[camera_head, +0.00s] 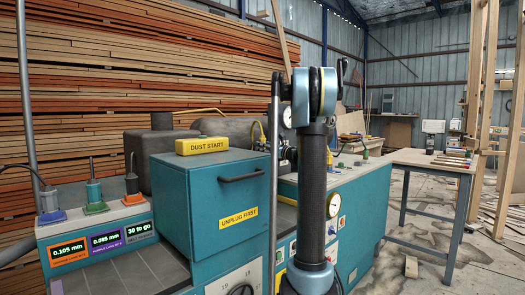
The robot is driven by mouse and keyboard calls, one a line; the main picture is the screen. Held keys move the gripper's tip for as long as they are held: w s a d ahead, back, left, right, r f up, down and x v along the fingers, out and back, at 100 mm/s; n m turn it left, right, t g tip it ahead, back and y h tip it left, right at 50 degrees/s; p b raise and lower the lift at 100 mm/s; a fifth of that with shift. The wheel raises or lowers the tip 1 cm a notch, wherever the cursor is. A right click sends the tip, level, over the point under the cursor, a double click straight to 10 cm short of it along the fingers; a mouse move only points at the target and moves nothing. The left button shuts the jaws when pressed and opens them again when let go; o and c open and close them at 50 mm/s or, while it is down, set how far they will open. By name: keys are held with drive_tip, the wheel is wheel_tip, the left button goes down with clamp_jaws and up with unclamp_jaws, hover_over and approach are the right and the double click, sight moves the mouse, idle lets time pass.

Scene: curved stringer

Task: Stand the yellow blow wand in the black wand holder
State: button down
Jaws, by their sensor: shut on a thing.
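My arm (315,160) rises in the middle of the head view and hides what lies straight behind it. I cannot make out the fingers of my gripper, which seem to be behind the arm. A thin yellow hose-like line (201,110) runs behind the teal cabinet, and a short yellow curve (262,131) shows left of the arm. I cannot tell whether either belongs to the yellow blow wand. Dark fittings crowd just left of the arm beside a round gauge. I cannot pick out the black wand holder.
A display panel (98,240) is at far left. A teal machine (358,205) stands to the right, then a workbench (428,162). Open floor lies at lower right.

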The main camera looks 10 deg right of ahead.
drive_tip(key=c, duration=1.3)
unclamp_jaws()
drive_tip(key=shift+c, duration=0.2)
drive_tip(key=v, duration=1.2)
